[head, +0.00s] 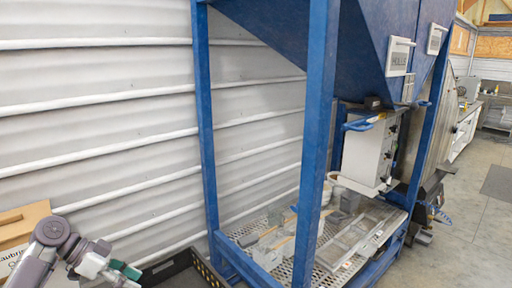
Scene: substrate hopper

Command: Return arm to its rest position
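My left arm comes in at the lower left, with its grey joint in front of a cardboard box. My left gripper (124,272) is at the bottom edge, partly cut off by the frame. It is small, pale with dark green parts, and I cannot tell whether it is open or shut. Nothing is clearly seen in it. My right arm and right gripper are not in view.
The cardboard box (22,222) stands at the far left. A black crate (168,264) lies right of my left gripper. The blue hopper frame (316,150) stands beyond, with a perforated platform (300,270) holding loose items. Grey floor (465,220) is open at right.

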